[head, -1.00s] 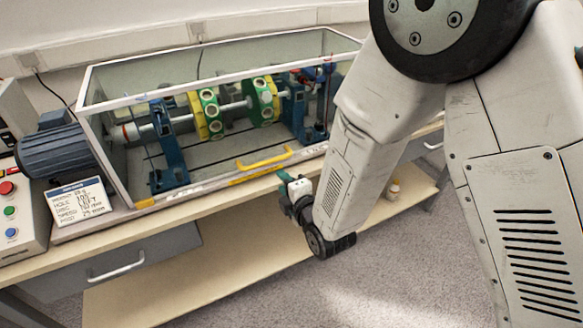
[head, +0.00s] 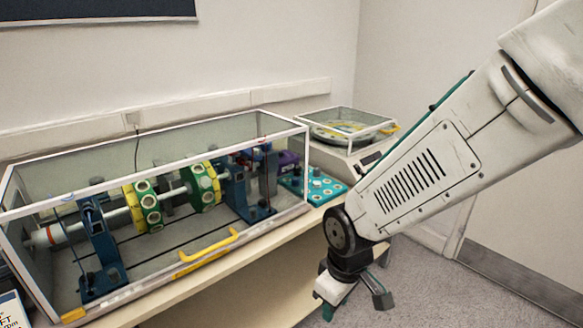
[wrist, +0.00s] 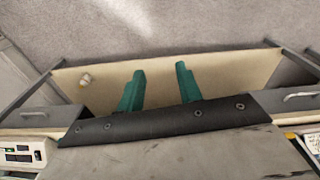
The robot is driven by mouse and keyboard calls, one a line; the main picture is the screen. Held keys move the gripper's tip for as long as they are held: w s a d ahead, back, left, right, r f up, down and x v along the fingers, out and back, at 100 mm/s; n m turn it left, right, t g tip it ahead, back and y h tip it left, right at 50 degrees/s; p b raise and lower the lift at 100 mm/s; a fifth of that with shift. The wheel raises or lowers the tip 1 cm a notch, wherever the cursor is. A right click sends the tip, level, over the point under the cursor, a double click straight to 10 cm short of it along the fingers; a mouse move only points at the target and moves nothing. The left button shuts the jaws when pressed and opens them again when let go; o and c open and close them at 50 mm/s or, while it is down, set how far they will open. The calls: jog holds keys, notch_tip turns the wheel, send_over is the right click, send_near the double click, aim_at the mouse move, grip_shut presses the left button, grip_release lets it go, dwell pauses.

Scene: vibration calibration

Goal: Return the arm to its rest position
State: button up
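My gripper (wrist: 160,88) shows in the wrist view as two green fingers set apart with nothing between them. It points down past the bench edge, over the lower shelf and the grey floor. In the head view my gripper (head: 355,300) hangs at the lower right, in front of the bench and partly hidden by my own wrist. My arm reaches down to it from the upper right.
A clear-sided case (head: 160,262) with a yellow handle (head: 208,246) covers a rotor shaft with green-yellow discs (head: 203,185). A teal tray (head: 312,186) and a balance-like device (head: 345,130) stand right of it. Open floor lies at right.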

jog(key=s+d+r+m, duration=0.4)
jog(key=s+d+r, duration=0.2)
jog(key=d+r, duration=0.3)
jog(key=s+d+r+m, duration=0.5)
jog(key=s+d+r, duration=0.2)
jog(key=d+r, duration=0.1)
jog(key=shift+s+d+r+t+h, duration=0.3)
jog(key=shift+d+r, duration=0.1)
jog(key=shift+r, duration=0.25)
